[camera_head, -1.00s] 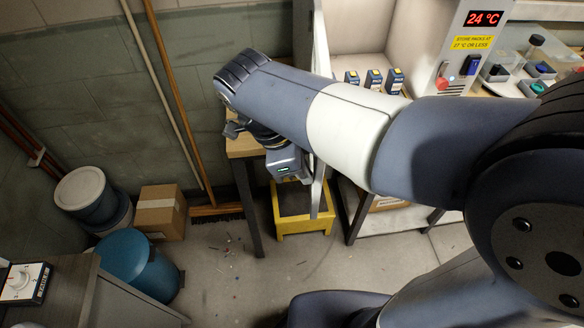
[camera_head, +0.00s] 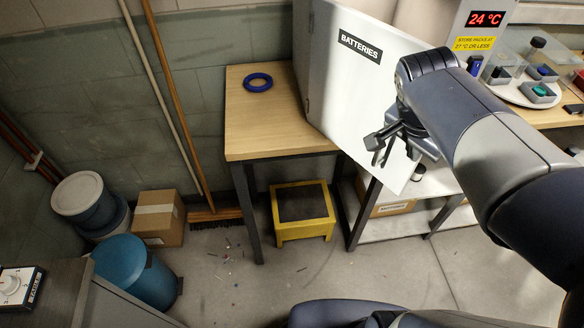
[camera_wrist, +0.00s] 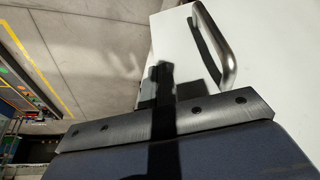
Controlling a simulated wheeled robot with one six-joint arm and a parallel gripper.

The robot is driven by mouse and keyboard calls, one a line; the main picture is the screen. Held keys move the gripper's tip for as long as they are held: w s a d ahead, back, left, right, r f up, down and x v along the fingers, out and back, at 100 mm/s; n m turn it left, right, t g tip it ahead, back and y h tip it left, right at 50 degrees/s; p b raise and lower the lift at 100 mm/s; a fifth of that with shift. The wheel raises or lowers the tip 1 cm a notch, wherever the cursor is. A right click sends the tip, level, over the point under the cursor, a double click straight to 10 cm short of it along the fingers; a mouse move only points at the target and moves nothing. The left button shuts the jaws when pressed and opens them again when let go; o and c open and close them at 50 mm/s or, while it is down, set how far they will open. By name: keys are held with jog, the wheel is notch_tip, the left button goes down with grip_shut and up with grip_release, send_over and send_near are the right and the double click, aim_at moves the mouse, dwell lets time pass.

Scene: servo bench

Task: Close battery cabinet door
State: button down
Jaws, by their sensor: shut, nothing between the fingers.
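The white battery cabinet door (camera_head: 345,90), labelled BATTERIES, stands partly across the cabinet opening, still ajar, hinged on its left side. A strip of cabinet interior (camera_head: 415,18) shows above and right of it, and a blue pack (camera_head: 474,65) shows at the right. My gripper (camera_head: 382,158) is in front of the door's outer face near its free right edge. It is shut and empty. In the wrist view, my fingertips (camera_wrist: 160,75) are beside the metal bar handle (camera_wrist: 228,50) on the white door (camera_wrist: 275,60), not around it. Whether they touch the door I cannot tell.
A blue ring (camera_head: 258,82) lies on the wooden bench (camera_head: 275,135) left of the door. A yellow step stool (camera_head: 302,225) stands below. A display reading 24 °C (camera_head: 487,19) and trays of small parts (camera_head: 535,75) are at the right.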

jog(key=w+d+n+y+p, duration=0.2)
jog(key=w+d+n+p, duration=0.2)
jog(key=w, duration=0.9)
jog(key=w+d+n+t+y+p, duration=0.1)
jog(key=w+d+n+p, duration=0.3)
jog(key=w, duration=0.9)
jog(key=shift+d+n+y, duration=0.4)
jog(key=shift+d+n, duration=0.8)
jog(key=shift+d, duration=0.65)
